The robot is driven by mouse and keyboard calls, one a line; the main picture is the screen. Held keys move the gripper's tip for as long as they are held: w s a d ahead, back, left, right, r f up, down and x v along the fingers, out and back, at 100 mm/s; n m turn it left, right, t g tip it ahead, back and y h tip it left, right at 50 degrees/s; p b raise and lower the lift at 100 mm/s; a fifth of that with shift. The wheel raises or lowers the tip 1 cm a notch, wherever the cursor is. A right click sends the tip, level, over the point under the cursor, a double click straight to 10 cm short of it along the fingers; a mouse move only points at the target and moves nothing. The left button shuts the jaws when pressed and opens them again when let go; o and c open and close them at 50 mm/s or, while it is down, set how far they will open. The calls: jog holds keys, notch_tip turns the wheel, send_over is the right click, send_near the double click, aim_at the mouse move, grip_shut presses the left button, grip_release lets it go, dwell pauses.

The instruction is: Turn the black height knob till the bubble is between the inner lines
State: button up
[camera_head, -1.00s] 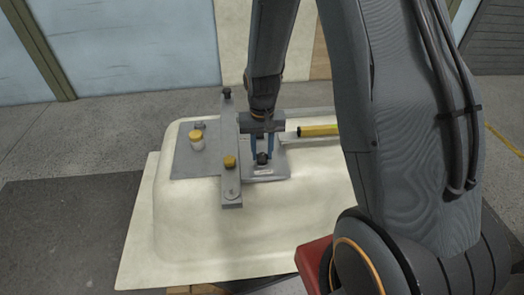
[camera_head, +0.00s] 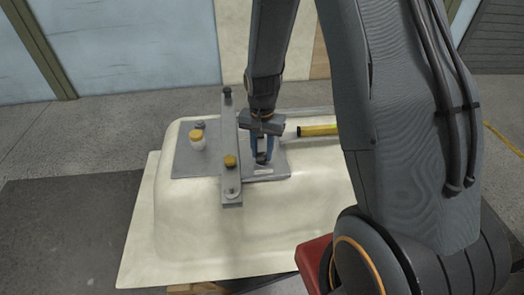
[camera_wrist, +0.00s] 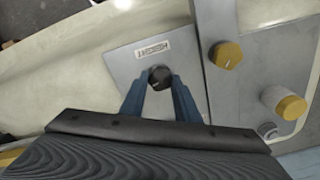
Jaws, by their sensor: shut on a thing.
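The black height knob (camera_wrist: 160,74) sits on a grey plate beside a white label reading HEIGHT (camera_wrist: 152,49) in the wrist view. My gripper (camera_wrist: 160,82) points down at it, with one blue finger on each side, shut on the knob. In the head view my gripper (camera_head: 263,153) stands over the plate's right part and its fingers mostly hide the knob. A yellow-green bar (camera_head: 318,130) with a dark end lies right of the gripper, partly behind my arm. It may be the level vial; no bubble or lines can be made out.
The grey plate (camera_head: 190,165) lies on an upturned cream tub shell (camera_head: 200,235). A grey bar (camera_head: 230,190) crosses it left of my gripper, carrying a yellow knob (camera_head: 230,161). A white, yellow-capped knob (camera_head: 197,140) stands further left.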

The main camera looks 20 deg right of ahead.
aim_at(262, 155)
jog(key=o, duration=1)
jog(key=shift+o, duration=0.2)
jog(key=shift+r, duration=0.15)
jog(key=shift+r+b, duration=0.95)
jog(key=shift+r, duration=2.85)
